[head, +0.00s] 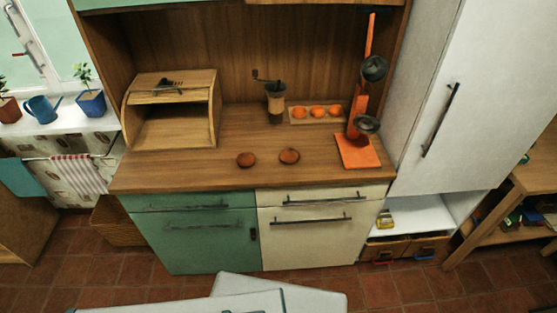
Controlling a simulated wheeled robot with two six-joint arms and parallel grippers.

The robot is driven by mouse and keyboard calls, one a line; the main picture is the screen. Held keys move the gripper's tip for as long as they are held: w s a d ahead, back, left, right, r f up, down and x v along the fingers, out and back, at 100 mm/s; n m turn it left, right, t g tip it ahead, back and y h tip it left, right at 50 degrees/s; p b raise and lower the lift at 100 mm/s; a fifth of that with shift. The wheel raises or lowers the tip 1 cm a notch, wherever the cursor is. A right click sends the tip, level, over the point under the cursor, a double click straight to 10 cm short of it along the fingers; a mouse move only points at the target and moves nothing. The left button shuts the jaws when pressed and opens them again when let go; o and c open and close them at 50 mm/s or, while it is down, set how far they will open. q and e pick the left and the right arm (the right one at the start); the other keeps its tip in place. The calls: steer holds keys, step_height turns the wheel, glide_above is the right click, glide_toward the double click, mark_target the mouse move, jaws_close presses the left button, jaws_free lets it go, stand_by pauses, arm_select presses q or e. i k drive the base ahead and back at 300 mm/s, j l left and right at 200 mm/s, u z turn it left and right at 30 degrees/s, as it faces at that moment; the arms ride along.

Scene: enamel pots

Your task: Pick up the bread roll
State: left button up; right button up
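Two small round brown items that look like bread rolls lie on the wooden counter (200,172), near its front edge. The left roll (246,160) is apart from the right roll (289,156), which sits slightly farther back. Both rest directly on the bare wood, with nothing covering them. Neither of my grippers is in view.
An open wooden bread box (127,127) stands at the counter's left. A coffee grinder (275,104), a small tray (305,122) with three orange round things, and a tall orange stand (357,153) are behind and right. The counter around the rolls is clear.

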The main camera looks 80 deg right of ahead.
mark_target(245, 159)
steer(key=z, duration=2.45)
